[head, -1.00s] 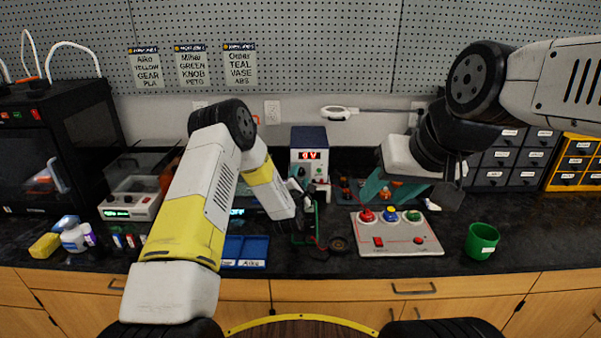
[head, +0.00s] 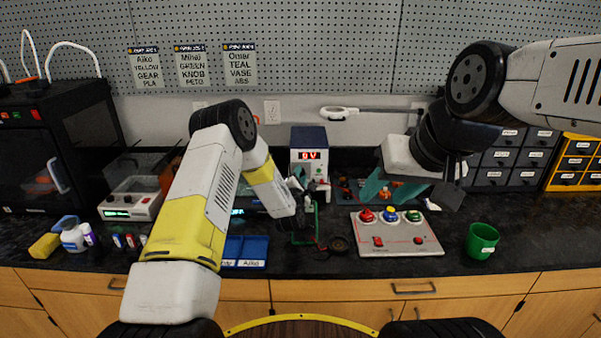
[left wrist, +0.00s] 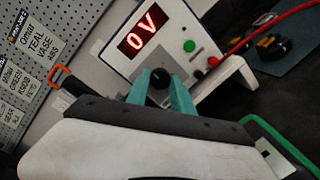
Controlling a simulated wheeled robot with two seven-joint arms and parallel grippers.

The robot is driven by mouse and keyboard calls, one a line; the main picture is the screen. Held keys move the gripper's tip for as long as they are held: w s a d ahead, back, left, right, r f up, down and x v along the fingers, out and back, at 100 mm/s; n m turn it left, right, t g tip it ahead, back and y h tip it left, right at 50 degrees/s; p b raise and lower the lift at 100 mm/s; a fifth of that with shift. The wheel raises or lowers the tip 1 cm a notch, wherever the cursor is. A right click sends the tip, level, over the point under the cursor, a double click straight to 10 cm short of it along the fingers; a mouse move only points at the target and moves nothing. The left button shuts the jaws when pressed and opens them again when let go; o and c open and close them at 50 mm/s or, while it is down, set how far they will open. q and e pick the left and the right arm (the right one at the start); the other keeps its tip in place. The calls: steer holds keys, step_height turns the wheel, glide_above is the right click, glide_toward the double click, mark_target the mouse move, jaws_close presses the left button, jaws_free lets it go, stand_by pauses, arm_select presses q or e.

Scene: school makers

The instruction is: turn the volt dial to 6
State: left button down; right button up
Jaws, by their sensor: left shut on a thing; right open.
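The volt dial (left wrist: 158,97) is a dark round knob on the front of a white power supply (left wrist: 203,52), below its red display (left wrist: 144,30), which reads 0 V. The supply also stands at the back of the counter in the head view (head: 309,141). My left gripper is shut on the dial, with one teal finger on each side of it in the left wrist view (left wrist: 159,92). In the head view my left gripper (head: 300,182) hides the dial. My right gripper (head: 411,188) is open and empty above the button box.
A grey box with red, blue and green buttons (head: 397,242) lies on the counter below my right gripper. A green cup (head: 481,241) stands to its right. A blue tray (head: 247,248) and a black-green stand (head: 310,225) are near my left arm.

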arm_select(q)
steer(key=shift+m, duration=0.3)
steer(key=m, duration=0.3)
steer(key=shift+m+g, duration=0.3)
steer(key=shift+m, duration=0.1)
steer(key=m, duration=0.3)
steer(key=shift+d+y, duration=0.15)
steer(key=shift+y, duration=0.25)
steer(key=m, duration=0.3)
steer(key=shift+m, duration=0.3)
steer(key=m, duration=0.3)
steer(key=shift+d+g+y, duration=0.1)
steer(key=shift+g+y, duration=0.2)
steer(key=shift+y, duration=0.1)
steer(key=m, duration=0.4)
steer(key=shift+y, duration=0.4)
steer(key=shift+m+y, duration=0.3)
steer(key=shift+m, duration=1.4)
